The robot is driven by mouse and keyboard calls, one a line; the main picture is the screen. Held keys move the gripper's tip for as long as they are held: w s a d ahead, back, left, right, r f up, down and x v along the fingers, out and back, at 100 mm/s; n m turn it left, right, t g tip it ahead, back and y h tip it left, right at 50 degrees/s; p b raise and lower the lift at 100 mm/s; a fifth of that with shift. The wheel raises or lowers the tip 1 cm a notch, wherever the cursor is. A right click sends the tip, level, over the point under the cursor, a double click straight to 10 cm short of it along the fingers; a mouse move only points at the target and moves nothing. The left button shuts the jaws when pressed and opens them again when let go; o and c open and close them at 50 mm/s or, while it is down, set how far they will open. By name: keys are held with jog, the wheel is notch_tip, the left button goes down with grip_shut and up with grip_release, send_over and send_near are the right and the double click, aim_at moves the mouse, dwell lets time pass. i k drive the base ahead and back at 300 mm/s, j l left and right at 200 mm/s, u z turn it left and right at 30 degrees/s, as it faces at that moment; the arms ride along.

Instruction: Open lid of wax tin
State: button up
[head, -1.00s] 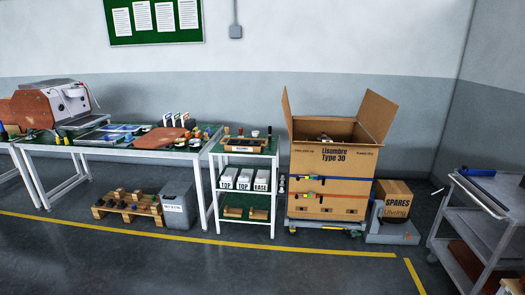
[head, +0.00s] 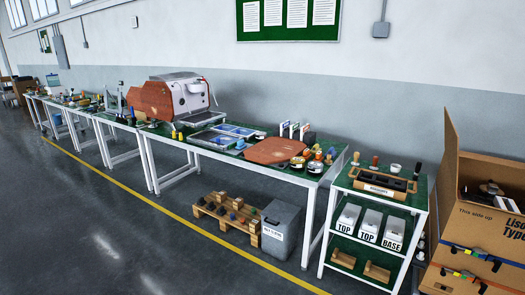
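I cannot pick out the wax tin for certain. Several small round containers with orange and dark parts (head: 314,166) stand at the right end of the long green-topped workbench (head: 330,172), beside a brown board (head: 275,151). They are too small to tell whether one is the tin or whether any lid is open. My gripper is not in view.
A shelf cart (head: 340,183) with white bins stands right of the bench, and a large open carton (head: 485,215) is further right. A pallet (head: 228,212) and a grey bin (head: 281,228) sit under the bench. The floor at front left is clear.

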aim_at(298, 160)
jog(key=i+j+u, duration=0.15)
jog(key=i+u, duration=0.55)
jog(key=i, duration=0.15)
jog(key=i+u, duration=0.4)
jog(key=i+j+z, duration=0.1)
jog(key=i+z, duration=0.2)
jog(key=i+j+z, duration=0.3)
jog(key=i, duration=0.2)
jog(key=i+j+z, duration=0.25)
jog(key=i, duration=0.15)
jog(key=i+j+z, duration=0.25)
jog(key=z, duration=0.15)
jog(key=i+j+z, duration=0.6)
jog(key=j+z, duration=0.2)
